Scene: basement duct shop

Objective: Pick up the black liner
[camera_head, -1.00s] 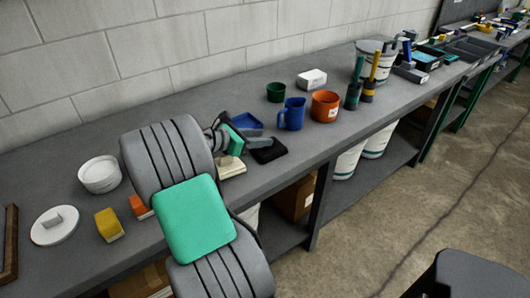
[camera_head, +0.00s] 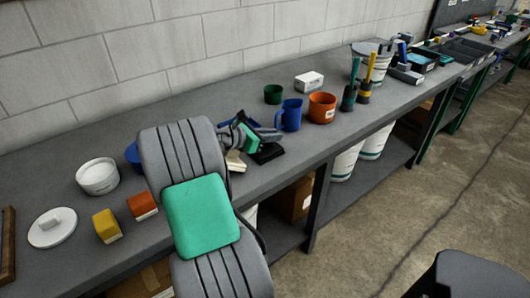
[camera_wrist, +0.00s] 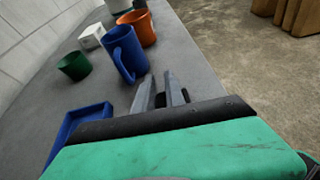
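The black liner (camera_head: 268,154) is a dark, flat piece lying on the grey workbench, near its front edge in the head view. My gripper (camera_head: 271,135) is just above and behind it in that view, and partly covers it. In the wrist view my gripper (camera_wrist: 160,84) shows two grey fingers standing apart. A small dark patch of the liner (camera_wrist: 161,99) shows between them; the rest is hidden by the fingers and gripper body. I cannot tell whether the fingers touch it.
A blue mug (camera_head: 291,115) stands close beyond the fingers, with an orange pot (camera_head: 322,107), a green cup (camera_head: 273,94) and a white box (camera_head: 309,81) behind. A blue tray (camera_wrist: 78,128) lies left of my gripper in the wrist view. The bench edge is close on the right.

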